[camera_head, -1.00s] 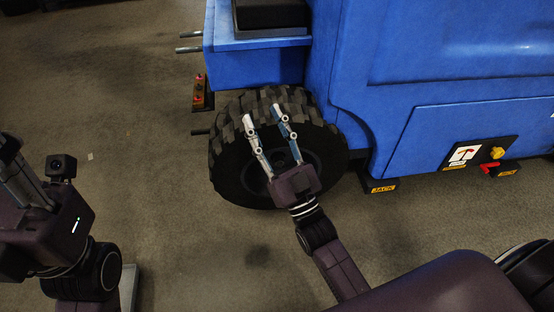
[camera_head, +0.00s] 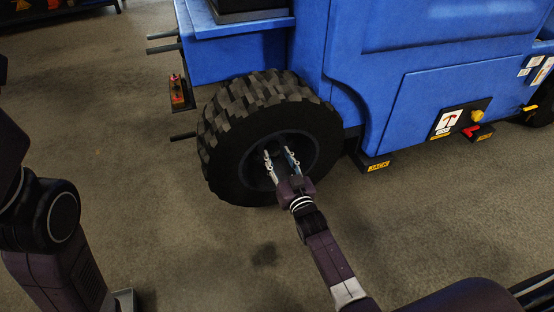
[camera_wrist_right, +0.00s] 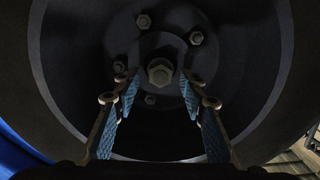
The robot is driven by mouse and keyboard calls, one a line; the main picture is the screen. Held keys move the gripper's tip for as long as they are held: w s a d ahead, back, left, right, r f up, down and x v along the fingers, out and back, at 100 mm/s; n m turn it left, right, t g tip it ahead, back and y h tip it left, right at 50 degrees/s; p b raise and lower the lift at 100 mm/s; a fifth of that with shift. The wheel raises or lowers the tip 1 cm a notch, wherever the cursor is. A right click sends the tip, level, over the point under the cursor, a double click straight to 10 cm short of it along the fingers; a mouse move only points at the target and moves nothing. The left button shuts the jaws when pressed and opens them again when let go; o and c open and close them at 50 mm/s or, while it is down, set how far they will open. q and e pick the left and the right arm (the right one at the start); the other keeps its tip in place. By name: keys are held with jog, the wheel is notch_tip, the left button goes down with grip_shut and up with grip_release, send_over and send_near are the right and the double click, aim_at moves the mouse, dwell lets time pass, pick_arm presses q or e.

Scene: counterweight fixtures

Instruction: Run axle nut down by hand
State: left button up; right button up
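The axle nut (camera_wrist_right: 160,72) is a grey hex nut at the centre of the dark wheel hub, seen in the right wrist view. Several smaller lug nuts ring it. The wheel (camera_head: 268,140) with its chunky tyre is on the blue vehicle (camera_head: 420,60). My right gripper (camera_head: 281,154) points into the wheel's hub in the head view. In the right wrist view its blue-padded fingertips (camera_wrist_right: 160,82) are apart, one either side of the axle nut. I cannot tell whether they touch it. The axle nut is too small to make out in the head view. My left gripper is out of frame; only my left arm shows.
A black jack block (camera_head: 372,163) with a yellow label sits under the vehicle, right of the wheel. A red-and-brown part (camera_head: 180,92) and rods (camera_head: 163,42) stick out at left. The floor (camera_head: 190,235) before the wheel is mostly clear.

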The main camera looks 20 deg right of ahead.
jog(key=shift+w, duration=0.4)
jog(key=shift+c, duration=0.3)
grip_shut()
